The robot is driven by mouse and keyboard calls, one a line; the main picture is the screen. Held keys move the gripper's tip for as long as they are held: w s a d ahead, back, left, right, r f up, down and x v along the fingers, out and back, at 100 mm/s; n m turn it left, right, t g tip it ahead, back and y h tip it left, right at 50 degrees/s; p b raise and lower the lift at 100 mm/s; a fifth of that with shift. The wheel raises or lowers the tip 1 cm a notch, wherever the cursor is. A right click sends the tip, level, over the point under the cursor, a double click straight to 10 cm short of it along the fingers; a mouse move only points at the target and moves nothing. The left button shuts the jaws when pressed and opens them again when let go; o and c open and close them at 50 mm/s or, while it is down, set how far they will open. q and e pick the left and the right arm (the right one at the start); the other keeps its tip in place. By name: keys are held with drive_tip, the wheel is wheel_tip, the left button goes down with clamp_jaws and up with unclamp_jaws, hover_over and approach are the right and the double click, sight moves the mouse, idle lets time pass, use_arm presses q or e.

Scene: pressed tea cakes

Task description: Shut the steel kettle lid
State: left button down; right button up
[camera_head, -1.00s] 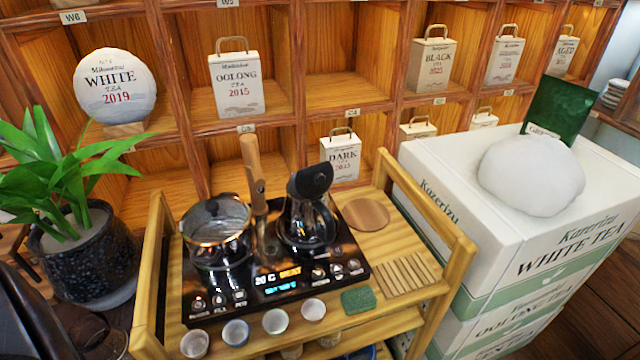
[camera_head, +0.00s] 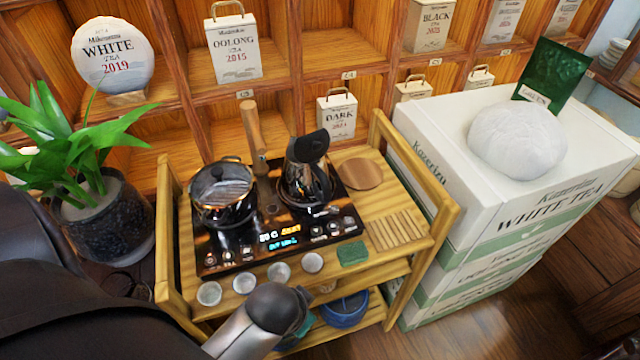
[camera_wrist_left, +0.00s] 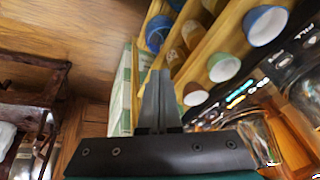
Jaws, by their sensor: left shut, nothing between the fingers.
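The steel kettle (camera_head: 296,186) stands on the right side of the black hot plate (camera_head: 242,262) in the head view. Its dark lid (camera_head: 310,147) is tilted up, standing open above the body. My left gripper (camera_wrist_left: 158,98) is shut and empty in the left wrist view. In the head view my left arm reaches in from the lower left, in front of the cart and clear of the kettle. The fingertips cannot be made out there. My right gripper is not in view.
A pot (camera_head: 222,206) stands left of the kettle, with a wooden handle (camera_head: 253,130) upright between them. Several small cups (camera_head: 279,272) line the cart's front edge. Stacked boxes (camera_head: 425,180) stand beside the cart.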

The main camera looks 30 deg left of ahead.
sight(315, 148)
use_arm(q)
drive_tip(key=w+a+r+m+t+y+p, duration=0.1)
drive_tip(key=w+a+r+t+y, duration=0.25)
drive_tip(key=r, duration=0.35)
drive_tip(key=w+a+r+m+t+y, duration=0.1)
drive_tip(key=w+a+r+t+y, duration=0.3)
drive_tip(key=r, duration=0.3)
drive_tip(key=w+d+r+m+t+h, duration=0.2)
drive_tip(key=w+d+r+m+t, duration=0.3)
drive_tip(key=m, duration=0.4)
drive_tip(key=w+a+f+p, duration=0.2)
drive_tip(key=w+a, duration=0.5)
drive_tip(key=w, duration=0.4)
drive_tip(key=shift+w+a+f+g+p, duration=0.25)
drive_tip(key=shift+a+f+g+p, duration=0.05)
drive_tip(key=shift+g+p, duration=0.05)
drive_tip(key=shift+w+r+h, duration=0.1)
drive_tip(key=shift+h, duration=0.15)
